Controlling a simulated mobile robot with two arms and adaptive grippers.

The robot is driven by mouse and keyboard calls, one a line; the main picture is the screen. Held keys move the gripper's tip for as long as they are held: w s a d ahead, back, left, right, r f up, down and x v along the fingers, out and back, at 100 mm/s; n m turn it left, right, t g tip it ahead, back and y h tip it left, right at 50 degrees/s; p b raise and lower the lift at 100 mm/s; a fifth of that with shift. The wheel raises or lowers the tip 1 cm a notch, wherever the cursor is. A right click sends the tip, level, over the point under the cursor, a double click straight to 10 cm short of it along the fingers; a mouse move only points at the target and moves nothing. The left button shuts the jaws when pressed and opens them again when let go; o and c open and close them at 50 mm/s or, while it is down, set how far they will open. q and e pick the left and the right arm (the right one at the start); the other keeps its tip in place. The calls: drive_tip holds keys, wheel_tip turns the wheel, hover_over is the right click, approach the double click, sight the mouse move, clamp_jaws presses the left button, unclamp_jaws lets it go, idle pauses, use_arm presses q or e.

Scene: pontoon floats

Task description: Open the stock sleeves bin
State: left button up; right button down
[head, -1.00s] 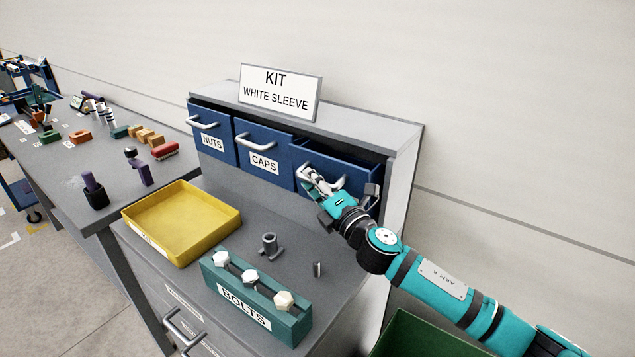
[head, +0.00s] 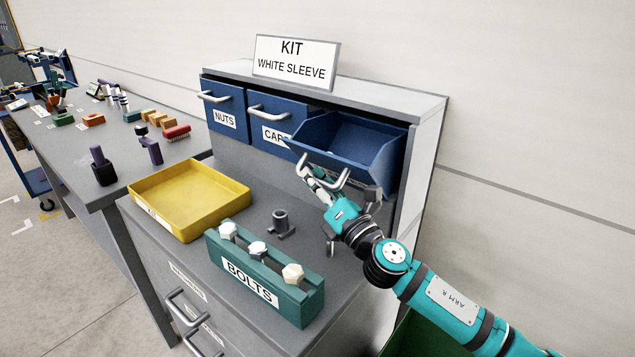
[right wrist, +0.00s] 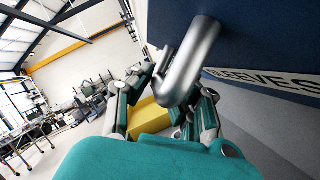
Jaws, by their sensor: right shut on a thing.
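The sleeves bin (head: 352,143) is the rightmost blue bin in the grey cabinet. In the right wrist view the metal handle (right wrist: 188,65) passes between the fingers of my gripper (right wrist: 165,105), and part of the label (right wrist: 265,82) reads "EEVES". My left gripper is not in view.
Blue bins marked nuts (head: 224,102) and caps (head: 262,112) sit to the left. A yellow tray (head: 243,190), a teal bolts block (head: 262,283) and a grey flanged part (head: 281,222) stand on the counter below. A green container (head: 425,338) is at the lower right.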

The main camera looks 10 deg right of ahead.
drive_tip(key=shift+s+a+f+n+y+b, duration=0.2)
drive_tip(key=shift+f+n+y+b, duration=0.1)
drive_tip(key=shift+f+n+b, duration=0.3)
drive_tip(key=shift+s+a+f+n+y+b, duration=0.15)
drive_tip(key=shift+f+n+y+b, duration=0.15)
drive_tip(key=shift+f+n+b, duration=0.3)
drive_tip(key=shift+r, duration=0.15)
drive_tip(key=c, duration=1.3)
unclamp_jaws()
drive_tip(key=v, duration=1.2)
